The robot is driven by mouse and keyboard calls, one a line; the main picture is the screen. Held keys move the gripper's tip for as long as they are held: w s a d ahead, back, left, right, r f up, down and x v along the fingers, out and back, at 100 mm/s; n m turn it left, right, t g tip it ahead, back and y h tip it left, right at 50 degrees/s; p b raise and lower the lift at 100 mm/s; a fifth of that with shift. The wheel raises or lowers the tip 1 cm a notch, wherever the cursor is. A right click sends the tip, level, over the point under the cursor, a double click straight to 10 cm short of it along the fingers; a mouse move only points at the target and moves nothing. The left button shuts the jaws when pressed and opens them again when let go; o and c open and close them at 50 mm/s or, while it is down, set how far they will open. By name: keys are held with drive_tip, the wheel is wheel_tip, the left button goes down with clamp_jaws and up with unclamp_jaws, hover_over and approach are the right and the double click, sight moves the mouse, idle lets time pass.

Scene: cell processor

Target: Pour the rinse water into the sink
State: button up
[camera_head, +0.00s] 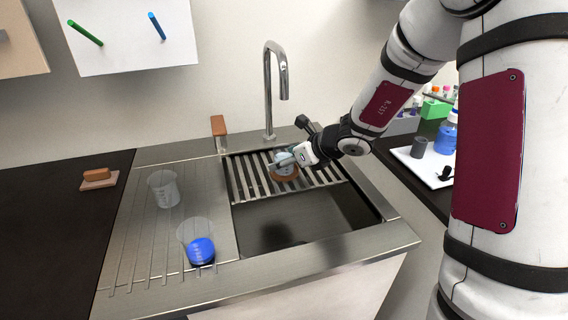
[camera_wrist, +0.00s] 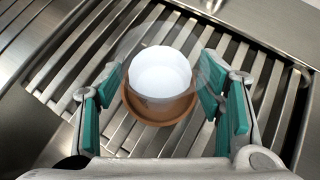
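A clear vessel (camera_head: 284,161) sits upright over a round brown base on the slatted rack in the back of the sink. In the wrist view the vessel (camera_wrist: 160,72) shows a pale white inside and a see-through wall, above the brown base (camera_wrist: 160,108). My gripper (camera_head: 290,159) is at the vessel from its right side. In the wrist view its green-padded fingers (camera_wrist: 160,88) stand wide apart on both sides of the vessel. Whether the pads touch the clear wall cannot be told. The sink basin (camera_head: 295,218) is open in front of the rack.
A clear beaker (camera_head: 163,189) and a beaker with blue liquid (camera_head: 199,249) stand on the ribbed drainboard (camera_head: 135,245) at left. The faucet (camera_head: 268,95) rises behind the sink. A white tray (camera_head: 425,165) with bottles is at right.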

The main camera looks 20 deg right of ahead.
clamp_jaws()
drive_tip(key=shift+r+p, duration=0.35)
drive_tip(key=shift+r, duration=0.15)
drive_tip(key=shift+r+p, duration=0.85)
drive_tip(key=shift+r, duration=0.1)
drive_tip(key=shift+f, duration=0.1)
